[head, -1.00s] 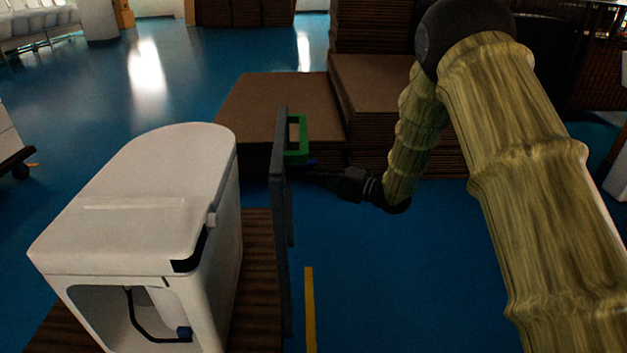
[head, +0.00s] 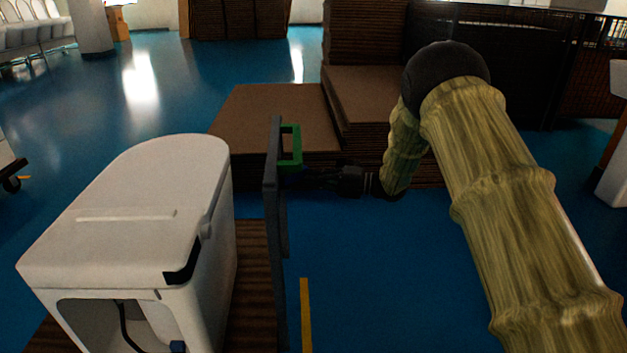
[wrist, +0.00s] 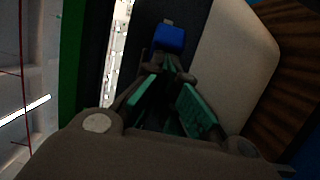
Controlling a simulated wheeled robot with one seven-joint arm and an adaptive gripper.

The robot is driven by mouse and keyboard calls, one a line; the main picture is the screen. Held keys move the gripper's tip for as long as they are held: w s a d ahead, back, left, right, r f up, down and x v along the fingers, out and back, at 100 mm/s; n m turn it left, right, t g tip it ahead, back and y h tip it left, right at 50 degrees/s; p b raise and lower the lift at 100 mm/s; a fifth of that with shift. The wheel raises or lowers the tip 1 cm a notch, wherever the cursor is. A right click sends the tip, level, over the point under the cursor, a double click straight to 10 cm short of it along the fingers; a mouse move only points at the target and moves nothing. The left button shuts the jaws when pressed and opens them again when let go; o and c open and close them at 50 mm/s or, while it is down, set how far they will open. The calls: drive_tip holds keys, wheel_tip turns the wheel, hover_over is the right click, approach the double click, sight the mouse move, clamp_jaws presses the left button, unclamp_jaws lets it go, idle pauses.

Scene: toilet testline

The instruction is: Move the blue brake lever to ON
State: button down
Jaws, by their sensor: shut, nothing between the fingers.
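The blue lever (wrist: 170,38) shows in the wrist view as a small blue block on a dark panel, just beyond my fingertips. My gripper (wrist: 172,66) is shut and empty, its tips pointing at the lever's near side; I cannot tell whether they touch it. In the head view my gripper (head: 312,176) lies level at the right face of the upright grey panel (head: 273,215), just below a green frame (head: 297,146). The lever is not clear in the head view. No ON marking is readable.
A white toilet unit (head: 135,215) stands left of the panel on a brown slatted pallet (head: 252,275). Flat brown board stacks (head: 270,115) stand behind my gripper. The green frame (wrist: 75,60) borders the wrist view's left side. Blue floor is open right of the panel.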

drive_tip(key=shift+d, duration=0.1)
idle(0.3)
drive_tip(key=v, duration=1)
drive_tip(key=shift+w, duration=0.4)
